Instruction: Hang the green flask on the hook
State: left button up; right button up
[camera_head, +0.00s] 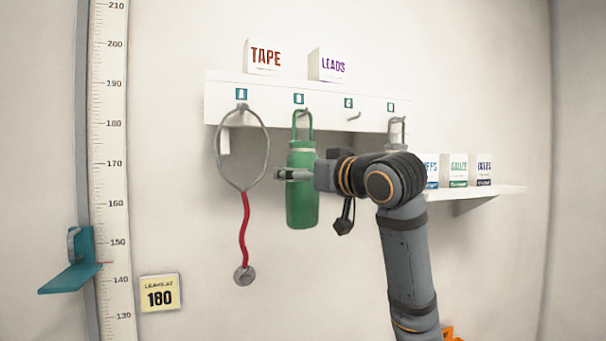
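The green flask (302,205) is upright against the wall, below the second hook (305,113) from the left on the white hook rail (325,98). Its green loop reaches up around the hook's place; I cannot tell whether the loop rests on the hook. My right gripper (281,174) comes in from the right and lies across the flask's upper body. One finger shows in front of the flask; the other is not clearly visible, so its grip is unclear. My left gripper is not in view.
A stethoscope (244,225) hangs on the left hook. The third hook (354,116) looks free. A grey flask (396,133) hangs at the right hook, partly behind my arm. Boxes labelled TAPE (263,57) and LEADS (328,66) stand above. A lower shelf (480,192) holds several boxes.

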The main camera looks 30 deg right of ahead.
jog(key=s, duration=0.7)
jog(key=shift+s, duration=0.3)
jog(key=shift+w, duration=0.15)
